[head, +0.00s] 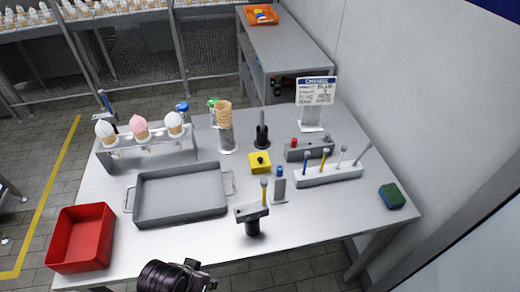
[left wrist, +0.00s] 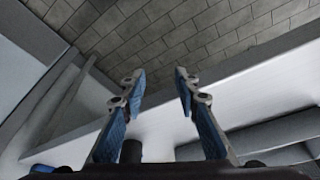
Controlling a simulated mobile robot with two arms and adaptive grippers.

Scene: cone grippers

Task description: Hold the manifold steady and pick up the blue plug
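A grey block (head: 312,153), which looks like the manifold, sits at the right of the table with a red knob (head: 294,142) on its top left. A small blue-topped piece (head: 280,170), perhaps the blue plug, stands at a narrow grey stand (head: 279,186) in front of it. My left gripper (left wrist: 158,88) is open in the left wrist view, its blue-padded fingers apart and empty. A dark part of my arm (head: 172,277) shows at the bottom of the head view, apart from these objects. My right gripper is not in view.
A white rack (head: 328,176) with several upright sticks stands close to the grey block.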

